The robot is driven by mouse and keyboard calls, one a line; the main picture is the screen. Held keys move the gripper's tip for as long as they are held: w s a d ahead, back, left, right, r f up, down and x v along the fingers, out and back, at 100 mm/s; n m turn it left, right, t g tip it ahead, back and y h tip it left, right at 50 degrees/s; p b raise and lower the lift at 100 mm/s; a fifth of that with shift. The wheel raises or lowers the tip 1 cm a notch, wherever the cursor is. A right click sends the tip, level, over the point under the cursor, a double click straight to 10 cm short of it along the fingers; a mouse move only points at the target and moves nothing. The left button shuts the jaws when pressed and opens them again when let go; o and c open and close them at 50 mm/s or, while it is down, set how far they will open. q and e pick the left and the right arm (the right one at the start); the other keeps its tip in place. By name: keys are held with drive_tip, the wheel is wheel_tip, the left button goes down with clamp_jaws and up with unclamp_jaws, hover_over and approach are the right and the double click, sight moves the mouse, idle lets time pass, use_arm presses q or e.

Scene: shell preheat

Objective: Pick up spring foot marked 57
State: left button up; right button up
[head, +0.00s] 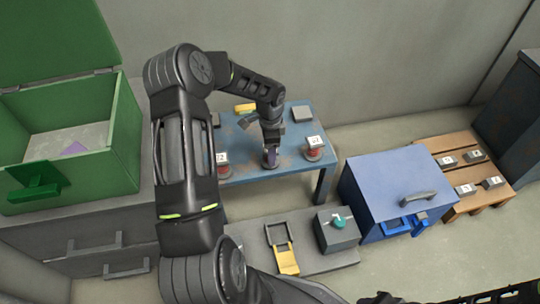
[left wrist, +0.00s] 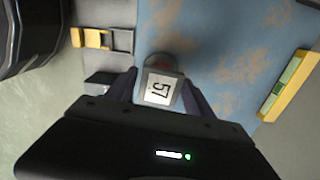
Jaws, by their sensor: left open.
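The spring foot marked 57 (left wrist: 159,89) shows in the left wrist view, its white label facing the camera. It stands on the blue table (left wrist: 215,35). My left gripper (left wrist: 158,88) is open, with one finger on each side of the foot in this view. I cannot tell whether the fingers touch it. In the head view my left gripper (head: 270,157) points down over the table, between two other labelled feet, and hides most of what is under it. My right gripper is not in view.
A foot marked 72 (head: 222,163) stands left of my gripper, and another labelled foot (head: 314,149) stands right. A yellow block (head: 245,107) and a grey block (head: 302,114) lie farther back. A blue box (head: 385,185) stands right of the table, a green bin (head: 120,130) left.

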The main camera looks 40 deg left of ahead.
use_arm(q)
drive_tip(key=shift+c, duration=0.4)
clamp_jaws()
